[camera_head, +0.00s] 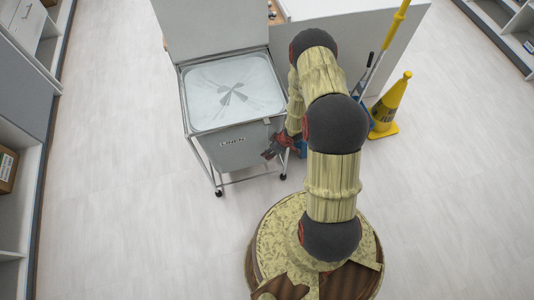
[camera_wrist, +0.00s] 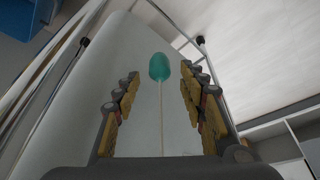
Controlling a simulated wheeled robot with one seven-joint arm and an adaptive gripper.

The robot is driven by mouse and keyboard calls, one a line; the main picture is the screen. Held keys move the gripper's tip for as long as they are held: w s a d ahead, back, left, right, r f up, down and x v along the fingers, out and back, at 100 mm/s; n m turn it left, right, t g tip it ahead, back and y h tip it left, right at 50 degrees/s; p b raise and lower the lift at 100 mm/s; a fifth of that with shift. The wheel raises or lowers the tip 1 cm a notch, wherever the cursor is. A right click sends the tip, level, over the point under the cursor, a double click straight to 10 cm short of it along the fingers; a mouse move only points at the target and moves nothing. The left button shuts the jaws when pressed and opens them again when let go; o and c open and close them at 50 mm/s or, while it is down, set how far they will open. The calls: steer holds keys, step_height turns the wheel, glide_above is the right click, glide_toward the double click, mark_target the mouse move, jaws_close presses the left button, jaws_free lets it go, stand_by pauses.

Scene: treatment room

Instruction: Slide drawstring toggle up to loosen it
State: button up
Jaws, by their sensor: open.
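The drawstring toggle (camera_wrist: 160,67) is a teal, rounded piece in the wrist view. A thin pale cord (camera_wrist: 162,118) runs from it toward the bottom of the picture. Both show in front of the light side of the linen hamper (camera_head: 244,148). My gripper (camera_wrist: 158,84) is open, with one finger on each side of the toggle and clear gaps to both. In the head view my gripper (camera_head: 276,149) is at the hamper's front right; the toggle cannot be made out there.
The hamper stands on a wheeled metal frame (camera_head: 205,160), its lid (camera_head: 209,25) raised. A yellow cone (camera_head: 391,104) and a yellow-handled mop (camera_head: 391,35) stand to the right. Shelving (camera_head: 17,205) lines the left side. The floor between shelving and hamper is clear.

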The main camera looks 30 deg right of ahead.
steer(key=shift+b+x, duration=0.5)
steer(key=shift+x, duration=1.5)
steer(key=shift+c, duration=0.2)
jaws_close()
